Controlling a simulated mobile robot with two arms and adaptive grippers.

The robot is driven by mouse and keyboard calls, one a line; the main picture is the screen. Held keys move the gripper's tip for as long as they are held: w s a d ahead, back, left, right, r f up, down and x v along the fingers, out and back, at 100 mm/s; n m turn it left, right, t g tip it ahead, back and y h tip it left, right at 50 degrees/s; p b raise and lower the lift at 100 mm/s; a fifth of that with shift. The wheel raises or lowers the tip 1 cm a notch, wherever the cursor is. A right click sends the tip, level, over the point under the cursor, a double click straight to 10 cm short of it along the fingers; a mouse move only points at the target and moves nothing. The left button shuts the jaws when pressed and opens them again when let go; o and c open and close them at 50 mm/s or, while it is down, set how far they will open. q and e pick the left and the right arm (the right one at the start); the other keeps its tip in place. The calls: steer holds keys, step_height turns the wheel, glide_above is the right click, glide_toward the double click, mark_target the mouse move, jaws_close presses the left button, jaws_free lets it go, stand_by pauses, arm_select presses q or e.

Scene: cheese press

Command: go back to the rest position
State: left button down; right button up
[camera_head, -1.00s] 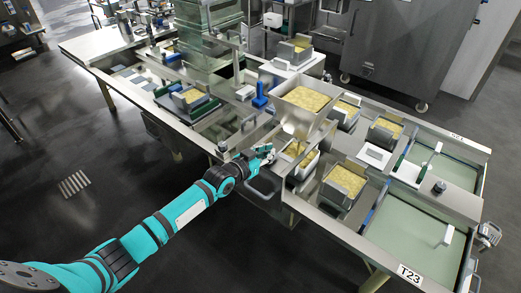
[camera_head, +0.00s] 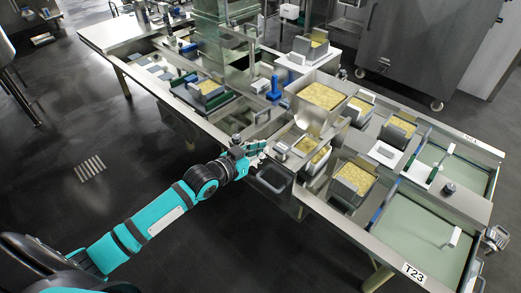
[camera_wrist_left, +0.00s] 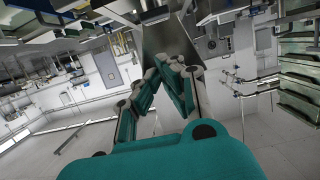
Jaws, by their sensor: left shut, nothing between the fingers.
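My left arm comes in from the lower left in the head view. My left gripper (camera_head: 254,149) is at the front edge of the steel press table (camera_head: 330,212), beside the open metal boxes of cheese curd. A metal surface lies just beyond the fingertips in that view. The right gripper is not in view.
Curd-filled boxes (camera_head: 352,180) stand along the table, with a large raised curd box (camera_head: 322,96) near the gripper. A blue-handled part (camera_head: 273,90) stands behind. Pale green trays (camera_head: 415,238) lie at the right. Dark floor (camera_head: 240,245) in front of the table is clear.

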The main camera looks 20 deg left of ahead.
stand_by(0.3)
arm_select(q)
steer(key=s+a+f+n+g+y, duration=0.15)
steer(key=s+f, duration=0.25)
steer(key=f, duration=0.6)
steer(key=s+a+f+g+y, duration=0.1)
steer(key=s+a+f+g, duration=0.3)
steer(key=f, duration=0.6)
steer(key=s+a+f+n+y, duration=0.15)
steer(key=s+f, duration=0.35)
steer(key=f, duration=0.6)
steer(key=s+d+f+g+y, duration=0.1)
steer(key=s+d+f+g, duration=0.15)
steer(key=s+f, duration=1.1)
steer(key=s+d+f+g, duration=0.2)
steer(key=s+f, duration=0.1)
steer(key=s, duration=0.9)
steer(key=s+d+f+m+g, duration=0.1)
steer(key=s+d+f+g, duration=0.1)
steer(key=s, duration=1)
steer(key=shift+f+g, duration=0.6)
